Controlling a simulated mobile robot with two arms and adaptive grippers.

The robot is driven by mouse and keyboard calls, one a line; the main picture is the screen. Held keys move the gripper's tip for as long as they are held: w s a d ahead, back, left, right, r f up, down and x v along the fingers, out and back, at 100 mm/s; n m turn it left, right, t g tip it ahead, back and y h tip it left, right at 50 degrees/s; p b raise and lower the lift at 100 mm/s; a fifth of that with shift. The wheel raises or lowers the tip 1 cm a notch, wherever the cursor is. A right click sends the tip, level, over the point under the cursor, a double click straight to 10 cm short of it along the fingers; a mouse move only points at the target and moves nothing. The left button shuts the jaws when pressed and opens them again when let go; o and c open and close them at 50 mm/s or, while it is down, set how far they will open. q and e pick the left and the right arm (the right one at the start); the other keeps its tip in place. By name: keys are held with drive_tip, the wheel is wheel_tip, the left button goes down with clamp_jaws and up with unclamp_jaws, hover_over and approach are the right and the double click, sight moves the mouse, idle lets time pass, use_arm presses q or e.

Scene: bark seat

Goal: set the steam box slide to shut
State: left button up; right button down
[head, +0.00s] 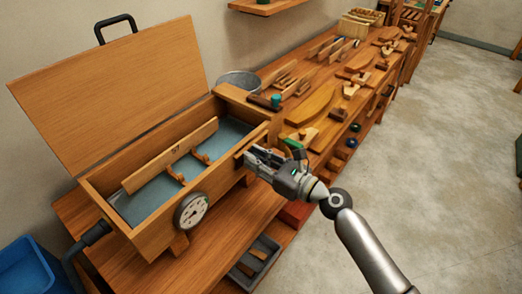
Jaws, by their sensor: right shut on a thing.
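The steam box (158,232) is a long wooden box with its lid (115,90) standing open. A wooden board lies inside it on small wooden supports over a blue-grey floor, and a round dial gauge (191,211) sits on its front. My right gripper (250,157) is at the box's right front side, shut on a small part there. I take this part to be the slide, but the fingers mostly hide it, so its position cannot be told. My left gripper is not in view.
A workbench (330,110) with planes, curved wood pieces and tools runs back to the right. A metal bucket (239,80) stands behind the box. A blue bin (30,270) is at the lower left. The concrete floor at right is clear.

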drive_tip(key=shift+s+a+f, duration=0.1)
drive_tip(key=c, duration=1.3)
unclamp_jaws()
drive_tip(key=shift+s, duration=0.15)
drive_tip(key=v, duration=1.2)
